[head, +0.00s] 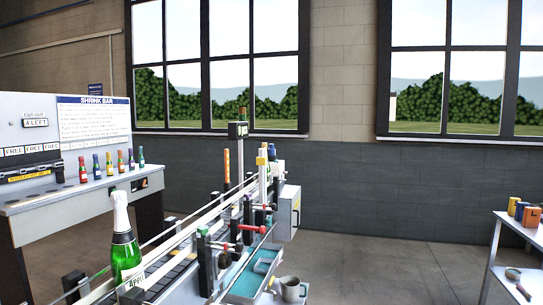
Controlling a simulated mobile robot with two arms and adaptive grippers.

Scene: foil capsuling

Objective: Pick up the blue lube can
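Several small cans stand together on a white table (506,226) at the right edge of the head view. A dark blue can (521,211) is in the middle of the group. It stands between a yellow-orange can (513,205) and an orange can (532,216) with a dark mark. The blue can is small and partly covered, and I cannot read a label on it. Neither of my grippers is in view.
A conveyor line (180,257) with a foil-topped green bottle (124,249) runs through the middle. A grey mug (291,289) is at its near end. A bench (75,196) with several coloured capsules stands left. Open floor (400,265) lies between conveyor and white table.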

